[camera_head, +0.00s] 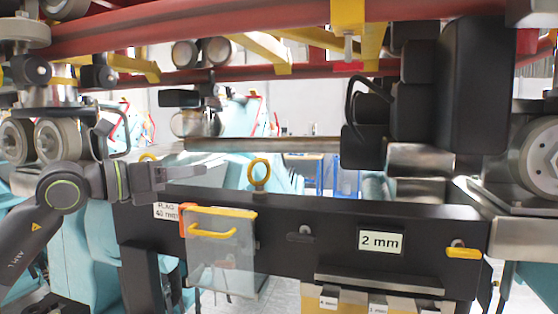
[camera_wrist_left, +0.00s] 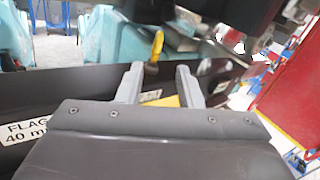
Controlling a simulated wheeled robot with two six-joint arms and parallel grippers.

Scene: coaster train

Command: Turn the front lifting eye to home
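A yellow lifting eye (camera_head: 259,172) stands upright on the top edge of the black beam (camera_head: 330,212), its ring facing the head camera. In the left wrist view a yellow eye (camera_wrist_left: 156,46) shows nearly edge-on, beyond the fingertips and roughly in line with the gap between them. My left gripper (camera_head: 203,180) is left of the eye, above the beam, apart from it. Its two fingers are spread and empty in the left wrist view (camera_wrist_left: 160,70). A second yellow ring (camera_head: 148,157) shows partly behind my left arm. My right gripper is out of view.
A clear cover with a yellow handle (camera_head: 213,232) hangs on the beam's front below my gripper. A "2 mm" label (camera_head: 381,241) and a yellow knob (camera_head: 463,253) are further right. Red rails (camera_head: 200,30) and a black unit (camera_head: 415,100) hang overhead.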

